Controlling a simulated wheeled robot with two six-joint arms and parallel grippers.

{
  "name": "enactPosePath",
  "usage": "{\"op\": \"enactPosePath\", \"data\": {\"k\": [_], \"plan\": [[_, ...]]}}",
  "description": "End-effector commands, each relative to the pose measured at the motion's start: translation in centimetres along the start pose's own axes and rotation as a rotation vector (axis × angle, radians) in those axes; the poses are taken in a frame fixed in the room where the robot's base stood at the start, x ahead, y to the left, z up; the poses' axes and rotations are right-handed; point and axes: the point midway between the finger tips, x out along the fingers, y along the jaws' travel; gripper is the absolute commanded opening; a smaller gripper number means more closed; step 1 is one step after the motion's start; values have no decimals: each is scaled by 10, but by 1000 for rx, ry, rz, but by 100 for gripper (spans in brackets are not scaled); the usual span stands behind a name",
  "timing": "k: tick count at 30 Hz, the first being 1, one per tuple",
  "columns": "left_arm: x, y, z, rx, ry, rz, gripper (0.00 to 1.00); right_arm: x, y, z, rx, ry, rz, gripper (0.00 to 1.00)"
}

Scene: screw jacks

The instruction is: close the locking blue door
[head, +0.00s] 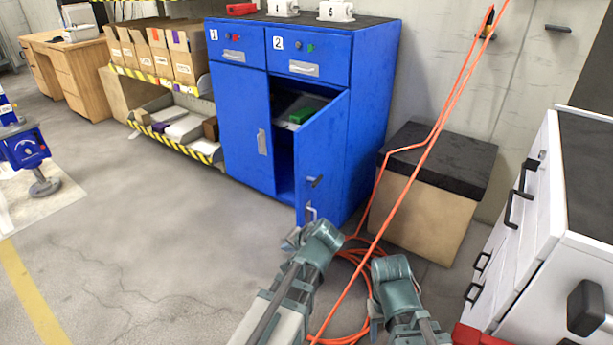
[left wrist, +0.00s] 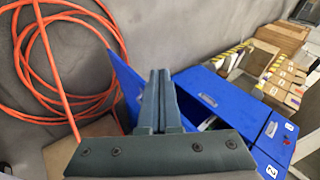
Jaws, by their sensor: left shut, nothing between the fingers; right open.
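The blue cabinet (head: 372,85) stands against the wall. Its right lower door (head: 322,150) is swung partly open, showing the dark inside and a green item (head: 302,115). The door carries a dark lever (head: 315,181) and a pale handle (head: 309,212) near its lower free edge. My left gripper (head: 296,236) is low in front of this door; its fingertips are hard to make out there. In the left wrist view its fingers (left wrist: 160,82) are shut and empty, overlapping the blue door panel (left wrist: 128,84); contact cannot be told. My right gripper (head: 374,318) is open, lower right, mostly hidden by its arm.
An orange hose (head: 352,262) lies coiled on the floor beside my arms and runs up the wall. A black-topped box (head: 425,205) stands right of the cabinet, white drawers (head: 520,225) further right.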

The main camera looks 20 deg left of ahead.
Motion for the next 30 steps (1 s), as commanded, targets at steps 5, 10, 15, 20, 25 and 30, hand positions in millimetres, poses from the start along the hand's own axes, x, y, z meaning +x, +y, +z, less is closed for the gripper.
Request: {"op": "enactPosePath", "data": {"k": [5,10,15,20,25,30], "plan": [[-29,-33,-67,183,194,-305,0,2,0,0,0,0,0,50],[-77,-46,-127,360,365,-559,0,1,0,0,0,0,0,50],[-113,-44,-160,473,465,-707,0,2,0,0,0,0,0,50],[-125,-42,-170,511,497,-756,0,2,0,0,0,0,0,50],[-123,-44,-172,512,496,-758,0,2,0,0,0,0,0,50],[-109,-55,-186,510,493,-758,0,2,0,0,0,0,0,50]]}}
